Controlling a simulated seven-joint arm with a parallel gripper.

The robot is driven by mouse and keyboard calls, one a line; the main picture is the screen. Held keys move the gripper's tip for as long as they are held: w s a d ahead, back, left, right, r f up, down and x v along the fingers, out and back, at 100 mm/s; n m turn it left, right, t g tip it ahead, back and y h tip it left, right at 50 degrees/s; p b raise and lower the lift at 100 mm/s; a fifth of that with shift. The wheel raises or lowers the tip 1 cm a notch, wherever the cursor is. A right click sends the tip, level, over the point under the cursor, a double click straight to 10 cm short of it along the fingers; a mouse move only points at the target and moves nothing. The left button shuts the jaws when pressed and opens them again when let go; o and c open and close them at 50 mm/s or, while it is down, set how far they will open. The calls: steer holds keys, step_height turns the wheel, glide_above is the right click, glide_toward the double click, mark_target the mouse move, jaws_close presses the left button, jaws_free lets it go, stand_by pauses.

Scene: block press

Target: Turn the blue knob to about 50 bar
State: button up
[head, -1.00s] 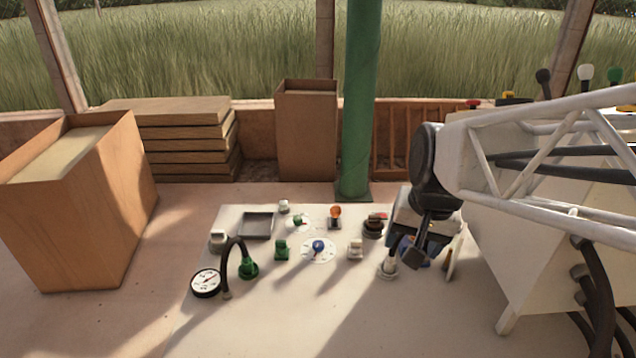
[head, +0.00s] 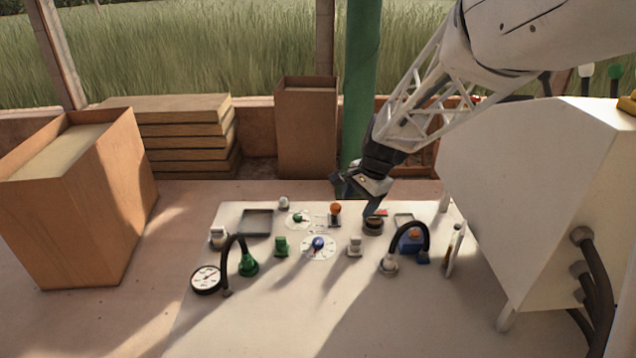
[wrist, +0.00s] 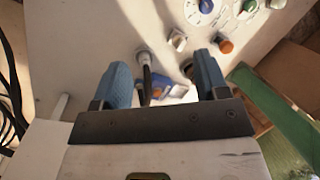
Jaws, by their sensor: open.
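The blue knob (head: 318,243) stands on a round white dial (head: 318,256) with marks, in the middle of the panel. In the wrist view the blue knob (wrist: 206,6) sits at the top edge, partly cut off. The dial's figures are too small to read. My gripper (head: 354,197) is above the back right part of the panel, behind and right of the blue knob and apart from it. In the wrist view my gripper (wrist: 163,72) has its two blue-grey fingers wide apart with nothing held between them.
A round gauge (head: 206,281) on a black hose stands front left. A green knob (head: 298,217), an orange knob (head: 335,209), a green block (head: 281,248) and a white block (head: 355,246) surround the dial. A green post (head: 360,90) and a white cabinet (head: 540,180) stand nearby.

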steer(key=w+a+f+m, duration=0.3)
steer(key=w+f+m, duration=0.1)
steer(key=w+f, duration=0.6)
steer(key=m+g+y, duration=0.1)
steer(key=m+y, duration=0.1)
steer(key=m, duration=0.2)
glide_toward(318, 240)
steer(key=shift+a+f, duration=0.4)
steer(key=shift+f, duration=0.2)
steer(key=shift+f+h, duration=0.1)
steer(key=shift+h, duration=0.2)
steer(key=shift+x, duration=3.8)
steer(key=shift+a, duration=0.1)
steer(key=c, duration=0.9)
